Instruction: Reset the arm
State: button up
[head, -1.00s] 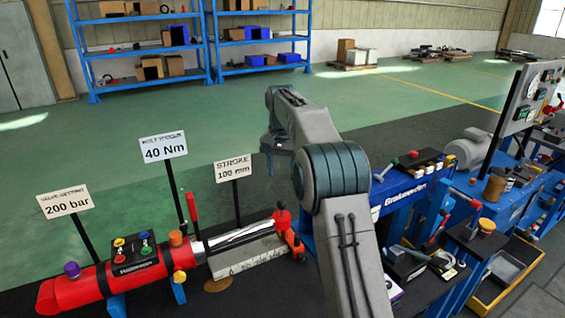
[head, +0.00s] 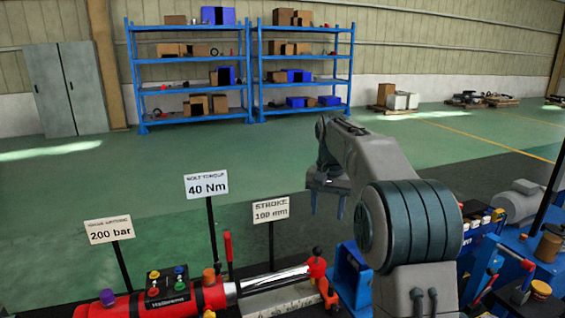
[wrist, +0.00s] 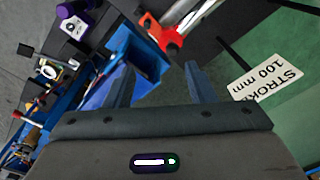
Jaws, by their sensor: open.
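My gripper (head: 327,201) hangs at the end of my raised arm, near the middle of the head view, with its fingers pointing down. In the wrist view my gripper (wrist: 160,85) has its two fingers apart and nothing between them. The red cylinder stand (head: 190,296) is below and to the left of it in the head view. Its red end (wrist: 165,30) shows beyond the fingers in the wrist view, apart from them.
Signs on posts read 200 bar (head: 110,230), 40 Nm (head: 206,185) and STROKE 100 mm (head: 270,210); the last also shows in the wrist view (wrist: 268,78). Blue equipment (head: 350,280) stands close under my arm. Shelves (head: 305,65) stand far back across open green floor.

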jog(key=s+d+n+t, duration=0.1)
jog(key=s+n, duration=0.1)
jog(key=s, duration=1.5)
jog(key=s+f+n, duration=0.1)
jog(key=s+f, duration=0.3)
jog(key=s, duration=0.4)
jog(key=s+f+n+t, duration=0.1)
jog(key=s+f, duration=0.3)
jog(key=s, duration=0.4)
jog(key=shift+s+d+t, duration=0.3)
jog(key=shift+s, duration=0.1)
jog(key=shift+r, duration=0.1)
